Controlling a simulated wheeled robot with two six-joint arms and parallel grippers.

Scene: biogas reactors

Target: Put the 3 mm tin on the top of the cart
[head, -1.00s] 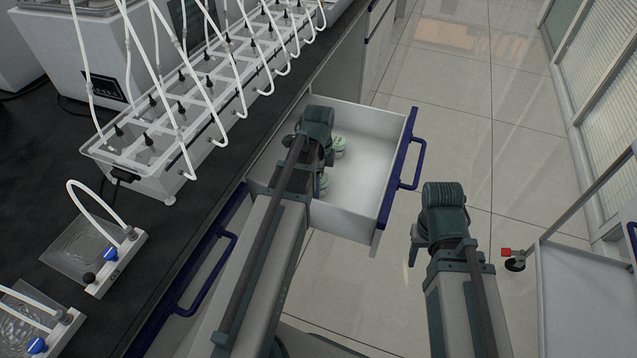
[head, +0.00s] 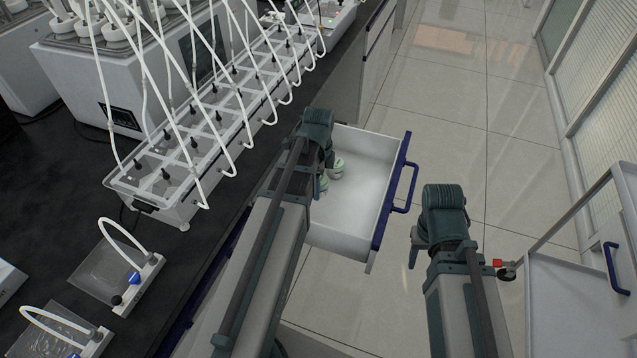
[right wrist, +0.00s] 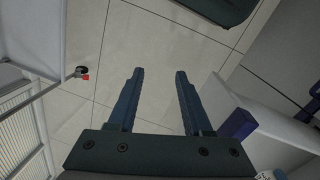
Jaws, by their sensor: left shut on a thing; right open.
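I cannot read a size on either tin. The cart (head: 575,300), white with a blue handle, is at the right edge, partly out of view. My right gripper (head: 443,215) is over the floor between drawer and cart. In the right wrist view it (right wrist: 158,72) is open and empty.
The black bench (head: 60,190) at the left holds a long clear bath (head: 200,140) with white tubes and small tube stands. The drawer's blue handle (head: 408,180) juts toward my right gripper. Tiled floor (head: 450,110) is clear beyond.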

